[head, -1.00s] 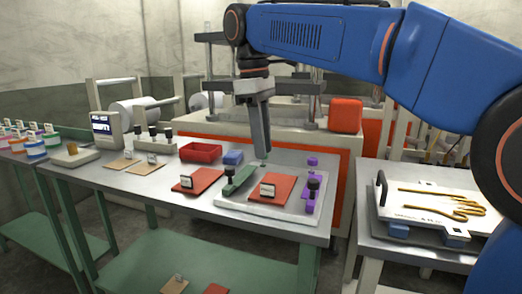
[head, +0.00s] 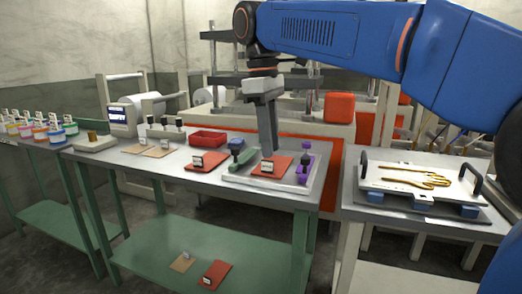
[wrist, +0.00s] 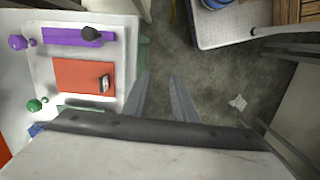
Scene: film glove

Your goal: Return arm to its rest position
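My blue arm (head: 330,35) reaches across the top of the head view from the right. My gripper (head: 268,150) hangs down in front of the steel table (head: 140,175), near the light fixture plate (head: 233,178) in the picture. In the wrist view my gripper (wrist: 162,78) has its two fingers apart, with bare floor between them and nothing held. The fixture plate with its red card (wrist: 84,82), purple clamp (wrist: 72,37) and green clamp (wrist: 80,108) lies to the left of the fingers there.
A white tray with a yellow glove outline (head: 415,178) and black handles sits on the right table (head: 350,209). A red bin (head: 207,138) and coloured jars (head: 41,133) stand left. A machine with an orange box (head: 338,107) stands behind. Grey floor (wrist: 225,75) shows between the tables.

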